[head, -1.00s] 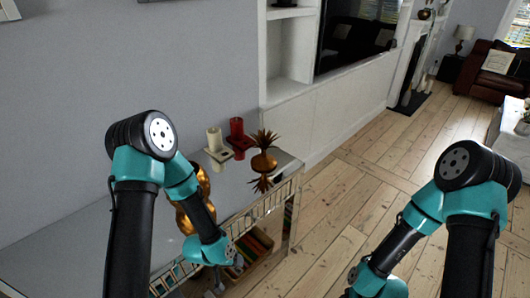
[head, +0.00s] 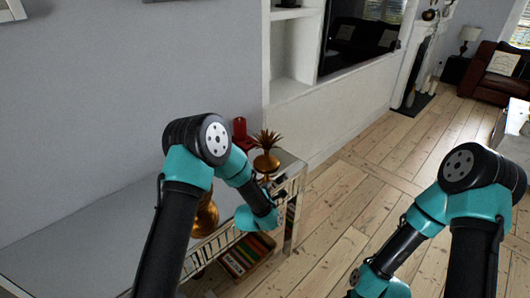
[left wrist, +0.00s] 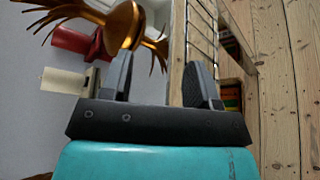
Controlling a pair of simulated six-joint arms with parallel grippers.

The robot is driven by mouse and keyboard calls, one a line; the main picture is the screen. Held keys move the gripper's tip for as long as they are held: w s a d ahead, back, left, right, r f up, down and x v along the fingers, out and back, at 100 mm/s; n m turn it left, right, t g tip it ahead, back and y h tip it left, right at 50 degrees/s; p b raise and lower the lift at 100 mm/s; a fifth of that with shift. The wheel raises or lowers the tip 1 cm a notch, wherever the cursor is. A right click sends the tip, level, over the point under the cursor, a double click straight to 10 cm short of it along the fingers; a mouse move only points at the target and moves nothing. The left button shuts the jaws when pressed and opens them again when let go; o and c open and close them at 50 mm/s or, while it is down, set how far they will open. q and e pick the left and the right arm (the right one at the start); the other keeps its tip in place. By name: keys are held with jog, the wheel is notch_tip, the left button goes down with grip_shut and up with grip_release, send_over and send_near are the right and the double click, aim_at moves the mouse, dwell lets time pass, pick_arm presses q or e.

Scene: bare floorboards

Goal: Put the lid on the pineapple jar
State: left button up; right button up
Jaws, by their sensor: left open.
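The lid (head: 266,160), a rounded gold piece with spiky leaves, is near the right end of the cabinet top. It also shows large at the top of the left wrist view (left wrist: 124,25). The gold pineapple jar (head: 205,218) stands further left on the cabinet, partly hidden behind my left arm. My left gripper (head: 274,186) is close to the lid on its near side. In the left wrist view its fingers (left wrist: 158,78) are apart, with nothing between them; the lid is beyond the tips, toward the left finger. My right gripper is out of view.
A red candle (head: 239,128) stands behind the lid. A cream candle (left wrist: 63,82) shows in the left wrist view. The cabinet (head: 95,235) has a railed front and books (head: 245,255) below. Bare floorboards lie to the right.

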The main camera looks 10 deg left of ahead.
aim_at(266, 153)
pick_arm(q)
jog(key=n+y, duration=0.1)
jog(key=n, duration=0.1)
jog(key=w+r+n+t, duration=0.1)
jog(key=n, duration=0.2)
jog(key=w+a+r+n+t+y, duration=0.1)
jog(key=n, duration=0.1)
jog(key=shift+w+n+y, duration=0.2)
jog(key=shift+n+y, duration=0.1)
jog(key=shift+n, duration=0.1)
jog(key=n, duration=0.1)
jog(key=n+y, duration=0.1)
jog(key=w+r+n+t, duration=0.1)
jog(key=n, duration=0.1)
jog(key=shift+a+y, duration=0.4)
jog(key=n, duration=0.1)
jog(key=n+y, duration=0.1)
jog(key=n, duration=0.2)
jog(key=shift+w+a+r+t, duration=0.15)
jog(key=shift+a+r+t, duration=0.2)
jog(key=shift+t, duration=0.05)
jog(key=w, duration=0.8)
jog(key=w+a, duration=0.1)
jog(key=w, duration=0.3)
jog(key=shift+w+a, duration=0.1)
jog(key=shift+w+a, duration=0.2)
jog(key=shift+w, duration=2.4)
jog(key=shift+c, duration=0.4)
